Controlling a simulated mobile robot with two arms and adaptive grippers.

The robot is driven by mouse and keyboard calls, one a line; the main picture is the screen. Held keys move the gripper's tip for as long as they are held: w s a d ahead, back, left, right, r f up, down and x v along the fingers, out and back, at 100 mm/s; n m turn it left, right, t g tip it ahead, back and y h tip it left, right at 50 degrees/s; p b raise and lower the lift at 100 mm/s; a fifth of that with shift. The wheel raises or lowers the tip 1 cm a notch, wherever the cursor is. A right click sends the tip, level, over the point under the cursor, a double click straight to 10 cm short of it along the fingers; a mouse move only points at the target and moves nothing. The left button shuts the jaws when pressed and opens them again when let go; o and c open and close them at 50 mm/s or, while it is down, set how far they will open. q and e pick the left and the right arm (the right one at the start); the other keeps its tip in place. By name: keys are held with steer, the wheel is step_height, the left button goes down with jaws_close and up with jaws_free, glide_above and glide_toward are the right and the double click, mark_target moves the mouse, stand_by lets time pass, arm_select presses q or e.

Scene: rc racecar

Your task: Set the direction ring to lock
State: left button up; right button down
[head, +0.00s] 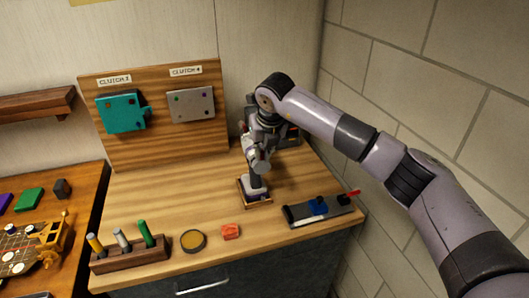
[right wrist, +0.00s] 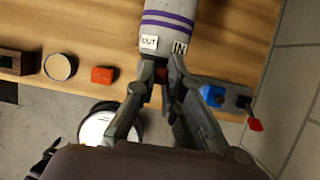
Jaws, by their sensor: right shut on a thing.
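A thick grey tool (right wrist: 168,22) with purple bands shows in the right wrist view, carrying white labels "OUT" (right wrist: 149,42) and "IN" (right wrist: 180,48). In the head view its lower part (head: 255,187) stands in a small wooden holder (head: 262,202). My right gripper (right wrist: 161,68) is at the labelled end of the tool, shut on a small dark red piece (right wrist: 160,76), which looks like part of the direction ring. The fingers hide most of the ring, and no "LOCK" label can be read. In the head view my right gripper (head: 256,168) reaches down from above. My left gripper is not in view.
A dark tray (head: 335,217) with a blue piece and a red-tipped lever lies right of the holder. A red block (head: 230,232), round tin (head: 193,240) and wooden rack (head: 130,255) of coloured tools stand along the front. A clutch board (head: 155,140) stands behind. Mid-table is clear.

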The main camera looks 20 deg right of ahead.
stand_by(0.4)
steer(key=c, duration=1.7)
jaws_free()
steer(key=shift+r, duration=0.1)
steer(key=v, duration=1.1)
steer(key=shift+s+a+r, duration=0.15)
steer(key=shift+s+r, duration=0.1)
steer(key=shift+r, duration=0.1)
